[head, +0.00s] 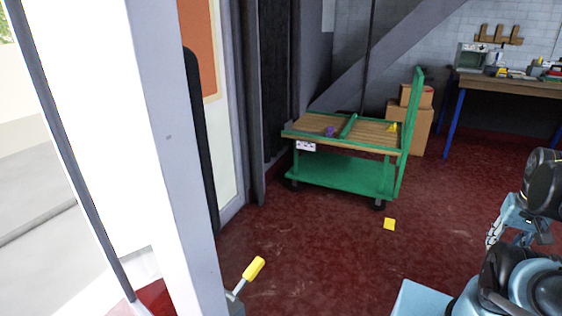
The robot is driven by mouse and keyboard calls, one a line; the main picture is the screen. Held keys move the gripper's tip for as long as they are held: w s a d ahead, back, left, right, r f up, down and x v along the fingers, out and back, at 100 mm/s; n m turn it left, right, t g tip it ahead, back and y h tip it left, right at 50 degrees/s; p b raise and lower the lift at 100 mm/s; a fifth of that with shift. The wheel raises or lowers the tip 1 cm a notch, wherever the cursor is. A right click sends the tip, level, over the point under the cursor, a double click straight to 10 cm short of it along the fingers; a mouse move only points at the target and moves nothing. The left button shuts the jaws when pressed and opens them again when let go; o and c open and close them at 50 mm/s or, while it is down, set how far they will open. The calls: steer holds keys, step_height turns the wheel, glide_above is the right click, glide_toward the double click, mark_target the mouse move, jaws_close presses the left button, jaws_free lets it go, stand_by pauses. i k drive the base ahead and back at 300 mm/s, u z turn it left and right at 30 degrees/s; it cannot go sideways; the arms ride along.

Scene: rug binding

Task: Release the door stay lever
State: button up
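A lever with a yellow grip (254,269) stands low beside the door frame, at the bottom centre-left of the head view. Its grey shaft leans up and to the right. Its grey base is cut off by the bottom edge. A white door or frame post (165,150) rises just left of the lever. My arm shows at the lower right, well apart from the lever.
A green cart (345,175) with a slatted wooden top stands beyond the lever. A yellow square (389,224) lies on the red floor. Cardboard boxes (408,118) and a workbench (510,85) stand at the back. The floor between lever and cart is clear.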

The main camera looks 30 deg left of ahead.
mark_target(254, 269)
steer(key=i, duration=3.45)
steer(key=u, duration=4.75)
